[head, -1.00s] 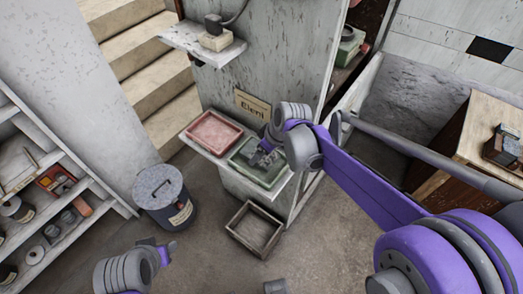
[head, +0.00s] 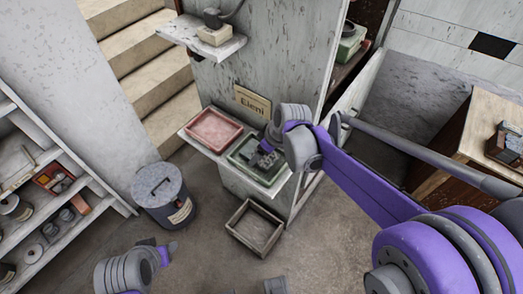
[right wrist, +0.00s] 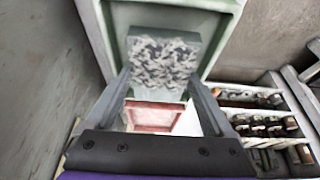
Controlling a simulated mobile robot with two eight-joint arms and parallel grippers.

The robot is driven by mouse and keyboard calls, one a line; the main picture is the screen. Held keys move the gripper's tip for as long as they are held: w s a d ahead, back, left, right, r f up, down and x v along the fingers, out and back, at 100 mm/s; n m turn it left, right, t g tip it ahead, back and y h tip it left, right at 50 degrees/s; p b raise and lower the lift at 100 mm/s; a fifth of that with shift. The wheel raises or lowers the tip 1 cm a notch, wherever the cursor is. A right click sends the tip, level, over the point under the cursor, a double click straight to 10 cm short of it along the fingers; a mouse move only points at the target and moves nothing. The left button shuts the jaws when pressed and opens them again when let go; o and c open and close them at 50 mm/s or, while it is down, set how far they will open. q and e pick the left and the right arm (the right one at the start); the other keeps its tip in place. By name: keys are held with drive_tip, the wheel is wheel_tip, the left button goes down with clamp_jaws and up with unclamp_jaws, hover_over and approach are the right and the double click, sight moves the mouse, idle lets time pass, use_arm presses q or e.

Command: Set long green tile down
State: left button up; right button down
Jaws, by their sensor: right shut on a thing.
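My right gripper (head: 262,156) is over the green tray (head: 243,174) on the wall shelf. In the right wrist view its two fingers (right wrist: 158,95) are shut on the long green tile (right wrist: 163,60), a block with pale green edges and a mottled grey-white face. The tile is at the green tray (right wrist: 222,35), within its outline; I cannot tell whether it touches the tray floor. In the head view the gripper mostly hides the tile. My left gripper (head: 168,252) is low at the bottom left, away from the trays, its jaws too unclear to read.
A red tray (head: 213,131) sits beside the green one, below an "Eleni" sign (head: 252,100). A wooden crate (head: 255,228) and a lidded grey bin (head: 163,197) stand on the floor. Shelves (head: 50,215) with several small items are at left; a wooden cabinet (head: 490,125) is at right.

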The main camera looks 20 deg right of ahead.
drive_tip(key=shift+f+b, duration=0.55)
drive_tip(key=shift+f, duration=0.3)
unclamp_jaws()
drive_tip(key=shift+r, duration=0.15)
drive_tip(key=shift+r+p, duration=1.55)
drive_tip(key=shift+r, duration=0.4)
drive_tip(key=s+d+r+m+t+h+p, duration=0.1)
drive_tip(key=s+d+r+m+p, duration=0.1)
drive_tip(key=s, duration=0.8)
drive_tip(key=s+d+r+m+h+p, duration=0.1)
drive_tip(key=s+m, duration=0.4)
drive_tip(key=s, duration=0.5)
drive_tip(key=shift+d+r+m+t+h+p, duration=0.3)
drive_tip(key=shift+d+r+t+h+p, duration=0.1)
drive_tip(key=shift+d+r, duration=0.3)
